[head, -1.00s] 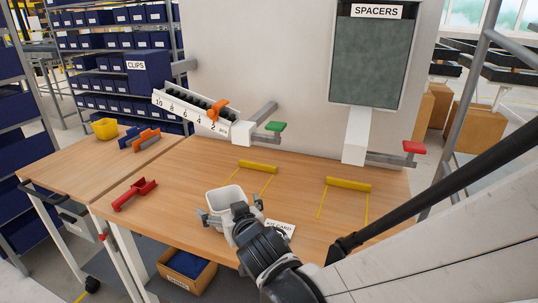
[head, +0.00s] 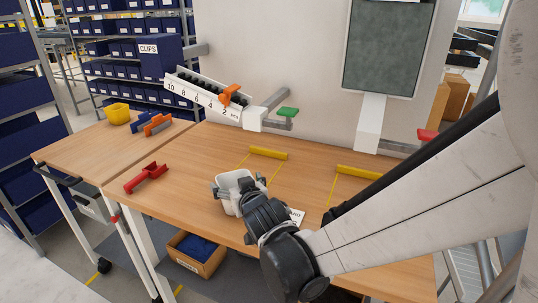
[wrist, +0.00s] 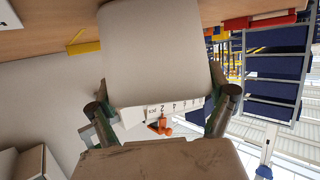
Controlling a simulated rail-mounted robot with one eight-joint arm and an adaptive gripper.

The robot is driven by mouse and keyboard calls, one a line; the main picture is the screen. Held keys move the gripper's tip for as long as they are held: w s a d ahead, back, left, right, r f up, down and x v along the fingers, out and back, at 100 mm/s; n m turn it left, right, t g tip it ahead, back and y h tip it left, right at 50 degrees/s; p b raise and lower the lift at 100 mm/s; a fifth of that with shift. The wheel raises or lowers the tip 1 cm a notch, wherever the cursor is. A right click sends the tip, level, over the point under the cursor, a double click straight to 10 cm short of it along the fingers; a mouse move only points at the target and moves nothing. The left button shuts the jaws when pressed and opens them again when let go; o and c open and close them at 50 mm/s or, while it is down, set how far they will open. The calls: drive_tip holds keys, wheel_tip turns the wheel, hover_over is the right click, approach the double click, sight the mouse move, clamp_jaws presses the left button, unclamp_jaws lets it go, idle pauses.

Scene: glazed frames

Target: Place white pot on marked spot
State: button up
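The white pot (head: 233,181) stands near the middle of the workbench, behind its front edge. My gripper (head: 240,187) is low over the bench, with a finger on each side of the pot. In the wrist view the pot (wrist: 152,50) fills the upper middle between the fingers (wrist: 161,108). I cannot see whether the pads touch it. Two areas outlined by yellow lines lie behind and right of the pot, one with a yellow bar (head: 268,153), the other with a yellow bar (head: 358,172). My arm hides part of the right one.
A red tool (head: 147,177) lies on the bench (head: 190,160) left of the pot. A white card (head: 297,215) lies right of my gripper. A numbered rack (head: 205,98) and a green-tipped bracket (head: 286,113) stand at the back.

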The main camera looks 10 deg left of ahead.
drive_tip(key=c, duration=0.4)
drive_tip(key=shift+c, duration=0.5)
drive_tip(key=shift+r, duration=0.1)
